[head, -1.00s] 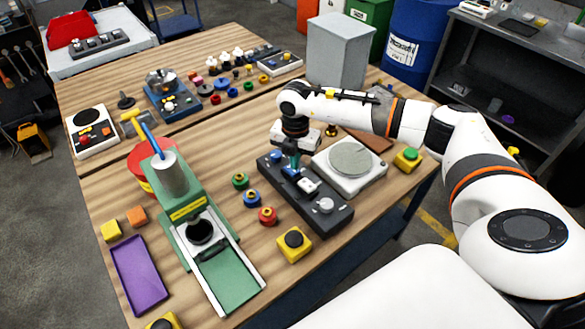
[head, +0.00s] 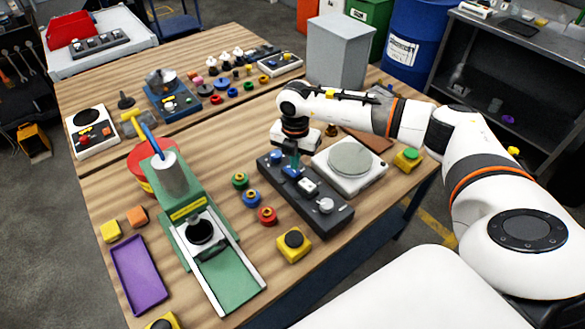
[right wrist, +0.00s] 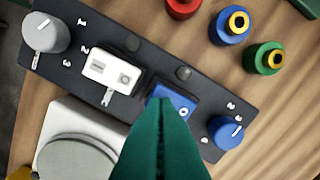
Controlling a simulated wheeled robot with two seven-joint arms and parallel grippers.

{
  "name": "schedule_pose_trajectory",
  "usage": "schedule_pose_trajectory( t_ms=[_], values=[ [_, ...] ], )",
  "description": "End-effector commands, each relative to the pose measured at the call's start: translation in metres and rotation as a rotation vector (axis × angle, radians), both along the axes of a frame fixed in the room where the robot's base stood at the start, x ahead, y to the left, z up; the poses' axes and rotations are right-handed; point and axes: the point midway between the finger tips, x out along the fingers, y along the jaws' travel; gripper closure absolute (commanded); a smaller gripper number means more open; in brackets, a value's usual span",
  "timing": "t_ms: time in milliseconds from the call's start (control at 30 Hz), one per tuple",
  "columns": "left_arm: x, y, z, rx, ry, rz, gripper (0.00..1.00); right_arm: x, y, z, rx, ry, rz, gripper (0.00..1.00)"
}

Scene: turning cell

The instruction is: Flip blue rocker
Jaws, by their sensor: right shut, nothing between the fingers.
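The blue rocker (right wrist: 172,101) is set in a dark switch panel (right wrist: 70,75), beside a white rocker (right wrist: 110,68). In the right wrist view my right gripper (right wrist: 165,110) is shut and empty, its green fingertips at the blue rocker and covering part of it. I cannot tell whether they touch it. In the head view the right gripper (head: 295,163) points down over the panel (head: 335,217), with the blue rocker (head: 291,171) just under its tips. The white rocker (head: 308,186) is nearer the front. My left gripper is not in view.
The panel also carries a grey knob (right wrist: 46,33) and a blue knob (right wrist: 225,132). Green, blue and red ringed pieces (head: 251,198) stand left of it. A white scale-like device (head: 350,165) stands close on its right, and a yellow button box (head: 294,245) in front.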

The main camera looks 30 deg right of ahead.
Motion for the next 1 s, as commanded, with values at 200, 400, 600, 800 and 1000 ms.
schedule_pose_trajectory(
  t_ms=[200,400,600,800,1000],
  values=[
    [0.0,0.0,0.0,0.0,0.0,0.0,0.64,0.0,0.0,0.0,0.0,0.0,0.0,1.0],
    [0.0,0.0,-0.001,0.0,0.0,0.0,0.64,0.0,0.0,-0.001,0.0,0.0,0.0,1.0],
    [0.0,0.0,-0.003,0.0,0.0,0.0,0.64,0.0,0.0,-0.004,0.0,0.0,0.0,1.0],
    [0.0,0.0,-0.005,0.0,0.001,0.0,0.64,0.0,0.0,-0.007,0.0,0.0,0.0,1.0],
    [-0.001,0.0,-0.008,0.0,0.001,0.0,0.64,0.0,0.0,-0.01,0.0,0.0,0.0,1.0]
  ],
)
